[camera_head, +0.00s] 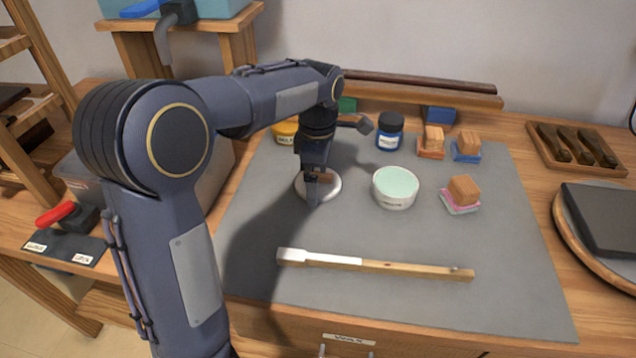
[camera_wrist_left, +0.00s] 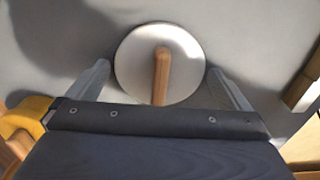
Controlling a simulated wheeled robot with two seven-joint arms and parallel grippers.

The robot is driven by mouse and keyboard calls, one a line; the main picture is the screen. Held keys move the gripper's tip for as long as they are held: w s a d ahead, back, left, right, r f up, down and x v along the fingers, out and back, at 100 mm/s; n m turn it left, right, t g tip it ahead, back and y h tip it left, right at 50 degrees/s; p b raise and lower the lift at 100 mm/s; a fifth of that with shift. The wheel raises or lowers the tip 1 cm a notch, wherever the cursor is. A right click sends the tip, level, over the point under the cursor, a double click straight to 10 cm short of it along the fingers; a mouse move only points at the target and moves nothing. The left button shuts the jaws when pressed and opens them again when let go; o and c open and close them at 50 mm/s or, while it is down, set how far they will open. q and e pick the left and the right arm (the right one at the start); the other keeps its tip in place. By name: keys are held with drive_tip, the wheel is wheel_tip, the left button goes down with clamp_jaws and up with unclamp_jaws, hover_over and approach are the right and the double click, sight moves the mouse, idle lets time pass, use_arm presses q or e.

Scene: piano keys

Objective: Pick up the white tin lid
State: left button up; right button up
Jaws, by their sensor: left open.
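The white tin lid (camera_head: 331,190) lies flat on the grey mat, a round disc with a wooden bar handle. It also shows in the left wrist view (camera_wrist_left: 135,62), its handle pointing toward my gripper. My left gripper (camera_head: 313,198) points down over the lid and covers part of it in the head view. In the wrist view my left gripper (camera_wrist_left: 158,72) is open, with one finger on each side of the lid and nothing held. Contact with the handle cannot be told. My right gripper is not in view.
An open white tin (camera_head: 396,190) with pale green contents stands right of the lid. A white-ended wooden stick (camera_head: 375,265) lies in front. A blue jar (camera_head: 389,134), a yellow jar (camera_head: 284,131) and wooden blocks on pads (camera_head: 462,191) stand around. The mat's front right is clear.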

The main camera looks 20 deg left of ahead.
use_arm(q)
drive_tip(key=shift+c, duration=0.4)
drive_tip(key=c, duration=0.6)
